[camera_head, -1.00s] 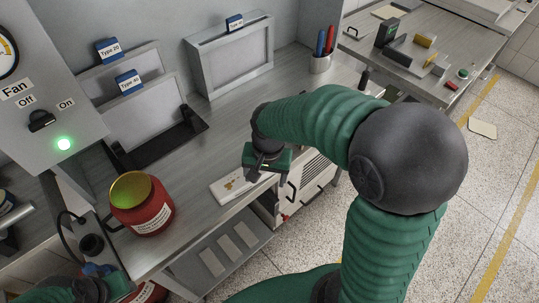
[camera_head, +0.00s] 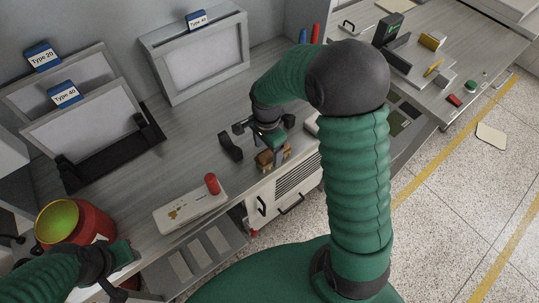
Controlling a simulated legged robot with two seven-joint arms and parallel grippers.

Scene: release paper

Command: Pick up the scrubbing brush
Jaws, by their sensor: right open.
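A small brown block-like thing (camera_head: 266,158), which looks like the scrubbing brush, lies on the steel bench near its front edge. My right gripper (camera_head: 270,137) is open, pointing down just above and behind it. The gripper and wrist hide part of that spot, and I cannot tell whether the fingers touch the brush. My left gripper (camera_head: 124,256) is low at the left, beside the red jar and far from the brush. Its fingers are too unclear to judge.
A black upright thing (camera_head: 230,146) stands just left of my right gripper. A white board (camera_head: 188,210) and a red cylinder (camera_head: 212,184) are at the front edge. A red jar (camera_head: 92,222) stands far left. Framed panels (camera_head: 200,62) line the back.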

